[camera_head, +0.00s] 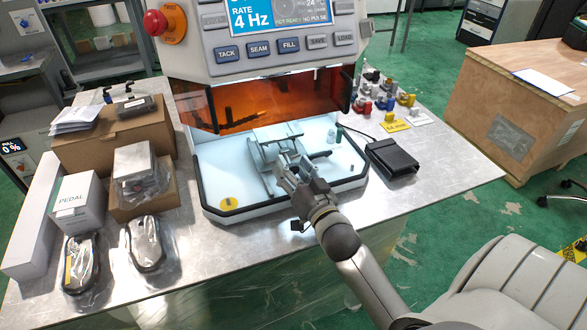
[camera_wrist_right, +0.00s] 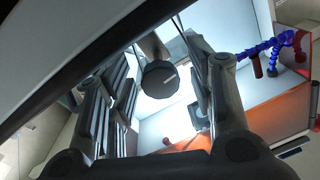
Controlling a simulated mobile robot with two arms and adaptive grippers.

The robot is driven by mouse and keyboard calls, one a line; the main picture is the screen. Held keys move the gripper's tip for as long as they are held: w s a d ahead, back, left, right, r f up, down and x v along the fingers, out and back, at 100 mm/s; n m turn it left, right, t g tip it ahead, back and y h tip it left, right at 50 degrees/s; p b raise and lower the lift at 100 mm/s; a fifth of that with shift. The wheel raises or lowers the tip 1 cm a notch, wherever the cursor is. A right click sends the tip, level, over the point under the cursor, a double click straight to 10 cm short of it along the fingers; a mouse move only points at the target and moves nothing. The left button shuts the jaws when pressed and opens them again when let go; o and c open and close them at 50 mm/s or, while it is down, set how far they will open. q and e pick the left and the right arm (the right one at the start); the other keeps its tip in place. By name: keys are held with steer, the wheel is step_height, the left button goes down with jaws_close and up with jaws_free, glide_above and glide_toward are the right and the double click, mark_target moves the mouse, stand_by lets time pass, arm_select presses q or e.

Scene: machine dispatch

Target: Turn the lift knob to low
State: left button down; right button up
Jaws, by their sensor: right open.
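A dark round lift knob (camera_wrist_right: 160,78) with a pale line on its face shows in the right wrist view, in the gap between my right gripper's fingers. My right gripper (camera_head: 288,166) reaches into the machine's white work tray (camera_head: 222,166), at the near side of a grey lift stage (camera_head: 272,133). It also shows in the right wrist view (camera_wrist_right: 160,70), open, with one finger on each side of the knob; I cannot tell whether either touches it. In the head view the knob is hidden behind the gripper. My left gripper is not in view.
An orange window (camera_head: 262,103) and button panel (camera_head: 270,45) stand above the tray. A black foot pedal (camera_head: 391,157) lies to its right, beside small coloured parts (camera_head: 385,93). The table's right front is clear.

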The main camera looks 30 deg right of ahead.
steer(key=shift+c, duration=1.2)
steer(key=c, duration=0.8)
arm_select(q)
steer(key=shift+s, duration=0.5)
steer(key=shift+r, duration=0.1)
arm_select(e)
steer(key=n+p, duration=0.2)
steer(key=shift+r+n+p, duration=0.2)
steer(key=shift+n+p, duration=0.15)
steer(key=shift+n, duration=0.05)
steer(key=n+p, duration=0.2)
steer(key=n, duration=0.2)
steer(key=shift+n+g+p, duration=0.3)
steer(key=shift+p, duration=0.05)
steer(key=n+p, duration=0.1)
steer(key=n, duration=0.3)
steer(key=shift+f+p, duration=0.1)
steer(key=shift+p, duration=0.25)
arm_select(q)
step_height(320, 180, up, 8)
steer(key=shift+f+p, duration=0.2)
steer(key=shift+p, duration=0.15)
arm_select(e)
steer(key=n, duration=0.4)
steer(key=shift+h, duration=0.3)
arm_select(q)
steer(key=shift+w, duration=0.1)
arm_select(e)
steer(key=shift+n, duration=0.4)
